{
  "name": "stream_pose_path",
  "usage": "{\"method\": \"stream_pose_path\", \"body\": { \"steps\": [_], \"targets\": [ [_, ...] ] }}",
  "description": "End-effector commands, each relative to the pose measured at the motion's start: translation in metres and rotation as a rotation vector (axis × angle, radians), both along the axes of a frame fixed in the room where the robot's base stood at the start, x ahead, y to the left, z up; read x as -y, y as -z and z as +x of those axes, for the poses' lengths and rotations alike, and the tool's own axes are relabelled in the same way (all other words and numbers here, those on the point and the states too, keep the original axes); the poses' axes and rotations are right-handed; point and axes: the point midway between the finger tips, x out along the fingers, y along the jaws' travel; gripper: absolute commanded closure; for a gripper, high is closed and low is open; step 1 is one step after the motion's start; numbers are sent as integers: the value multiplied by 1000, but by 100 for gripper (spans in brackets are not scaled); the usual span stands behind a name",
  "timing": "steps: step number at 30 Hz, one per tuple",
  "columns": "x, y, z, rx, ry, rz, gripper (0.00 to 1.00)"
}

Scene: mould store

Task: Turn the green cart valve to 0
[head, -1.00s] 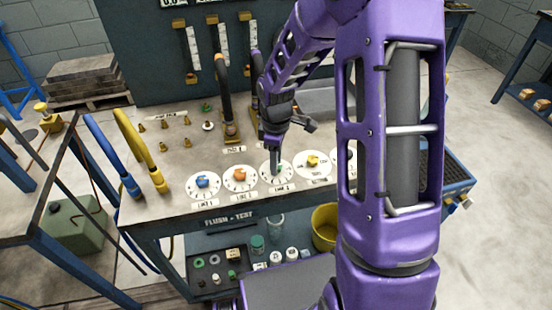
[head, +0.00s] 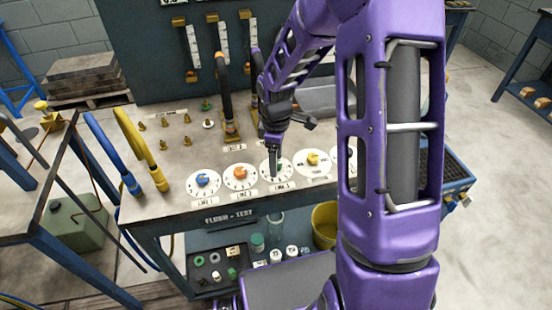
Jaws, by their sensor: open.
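The green valve (head: 281,162) sits at the middle of a round white dial (head: 287,178) on the bench top, third from the left in a row of dials. Only a sliver of its green knob shows. My gripper (head: 275,172) points down at this dial, with its jaws open, and covers most of the knob. I cannot tell whether the fingers touch or straddle it. The knob's pointer and the number it faces are hidden or too small to read.
A blue valve (head: 202,180) and an orange valve (head: 240,173) stand left of it, and a yellow valve (head: 313,159) close on the right. Upright hoses (head: 226,100) rise behind. A yellow bucket (head: 325,226) is below. My arm hides the bench's right part.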

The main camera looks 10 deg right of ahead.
Motion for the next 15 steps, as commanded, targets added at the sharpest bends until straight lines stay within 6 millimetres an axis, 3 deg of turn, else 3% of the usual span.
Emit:
{"method": "stream_pose_path", "body": {
  "steps": [4,8,15],
  "targets": [
    [0,-4,0,1,1,0,29],
    [1,-22,1,3,1,-1,29],
    [1,-79,1,6,2,-1,29]
  ]
}}
